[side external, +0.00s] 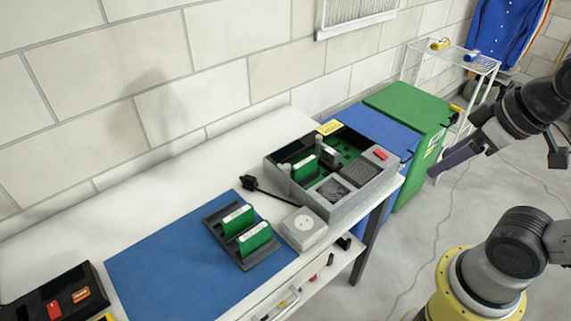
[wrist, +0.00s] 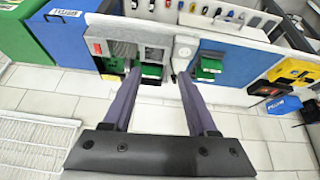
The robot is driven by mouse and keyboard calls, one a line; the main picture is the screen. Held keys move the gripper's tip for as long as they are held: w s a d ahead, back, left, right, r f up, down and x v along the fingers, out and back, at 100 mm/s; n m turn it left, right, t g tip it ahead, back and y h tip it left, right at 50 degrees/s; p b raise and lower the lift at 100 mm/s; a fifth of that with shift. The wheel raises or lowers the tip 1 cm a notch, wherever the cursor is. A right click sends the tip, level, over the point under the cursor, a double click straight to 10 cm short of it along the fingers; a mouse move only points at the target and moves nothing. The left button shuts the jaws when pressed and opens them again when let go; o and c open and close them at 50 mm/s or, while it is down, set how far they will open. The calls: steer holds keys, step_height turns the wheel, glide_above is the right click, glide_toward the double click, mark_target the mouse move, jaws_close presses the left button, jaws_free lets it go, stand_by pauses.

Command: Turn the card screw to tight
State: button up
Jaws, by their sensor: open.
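The grey open box (side external: 330,205) stands at the right end of the white table. A green card (side external: 303,166) stands upright in it, beside small grey posts (side external: 284,171). I cannot tell which part is the card screw or how tight it is. My gripper (side external: 436,170) is right of the box, above the floor beyond the table end, touching nothing. In the wrist view my gripper (wrist: 158,74) has its two purple fingers spread apart, with nothing between them. The box (wrist: 126,48) and green card (wrist: 151,72) show beyond the fingertips.
A dark rack (side external: 265,255) with two green cards (side external: 252,238) sits on a blue mat (side external: 165,270). A white socket block (side external: 304,225) and black plug (side external: 248,182) lie beside the box. Blue and green bins (side external: 415,105) and a wire shelf (side external: 480,62) stand behind.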

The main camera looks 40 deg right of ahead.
steer(key=w+r+n, duration=0.5)
steer(key=w+r, duration=0.5)
steer(key=w, duration=0.3)
steer(key=n+g, duration=0.3)
steer(key=g, duration=0.2)
glide_above(287, 166)
step_height(287, 166, down, 18)
step_height(287, 166, down, 14)
steer(key=shift+r, duration=0.1)
jaws_close()
